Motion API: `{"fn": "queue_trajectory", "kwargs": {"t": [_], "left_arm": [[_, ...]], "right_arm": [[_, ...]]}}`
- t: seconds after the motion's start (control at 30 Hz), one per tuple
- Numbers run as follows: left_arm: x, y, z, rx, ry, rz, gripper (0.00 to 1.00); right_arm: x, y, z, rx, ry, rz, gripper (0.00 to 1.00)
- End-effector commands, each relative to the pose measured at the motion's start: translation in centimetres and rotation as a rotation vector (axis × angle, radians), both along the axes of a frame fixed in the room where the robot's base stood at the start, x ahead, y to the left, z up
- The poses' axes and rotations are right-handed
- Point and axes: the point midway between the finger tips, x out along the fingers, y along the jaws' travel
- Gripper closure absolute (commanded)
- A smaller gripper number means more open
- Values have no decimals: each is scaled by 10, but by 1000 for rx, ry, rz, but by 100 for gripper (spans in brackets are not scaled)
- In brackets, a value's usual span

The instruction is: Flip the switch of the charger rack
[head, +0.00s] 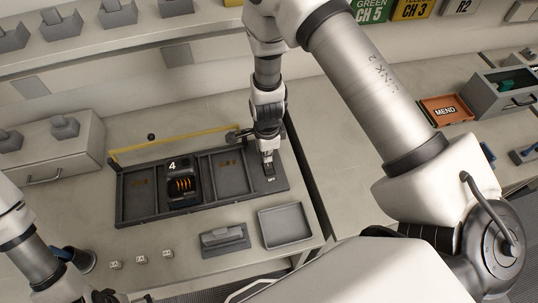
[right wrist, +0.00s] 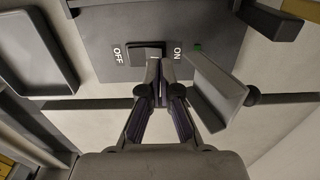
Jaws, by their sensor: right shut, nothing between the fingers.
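The charger rack (head: 135,207) is a dark frame with several bays on the bench. Its black rocker switch (right wrist: 147,50) sits on the end plate between OFF and ON labels. In the head view my right gripper (head: 267,157) points down over that plate and partly hides the switch. In the right wrist view the right gripper (right wrist: 163,66) is shut and empty, its tips at the ON side of the rocker. I cannot tell contact or which way the rocker leans. My left arm (head: 32,250) enters at the left; its jaws are unclear.
A black radio (head: 182,185) stands in the bay marked 4. A grey tray (head: 286,226) and a grey block (head: 224,240) lie in front. A yellow bar (head: 170,143) runs behind the rack. A grey angled plate (right wrist: 218,90) is close beside my right fingers. A green spot shows near ON.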

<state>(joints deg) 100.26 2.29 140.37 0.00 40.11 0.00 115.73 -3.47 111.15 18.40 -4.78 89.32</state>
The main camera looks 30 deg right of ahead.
Motion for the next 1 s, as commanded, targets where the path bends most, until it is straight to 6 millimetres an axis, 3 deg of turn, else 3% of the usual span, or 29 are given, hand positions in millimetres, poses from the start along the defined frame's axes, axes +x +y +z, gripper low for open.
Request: {"fn": "queue_trajectory", "kwargs": {"t": [1.0], "left_arm": [[0, 0, -10, 0, 0, 0, 0]], "right_arm": [[0, 0, -16, 0, 0, 0, 100]]}}
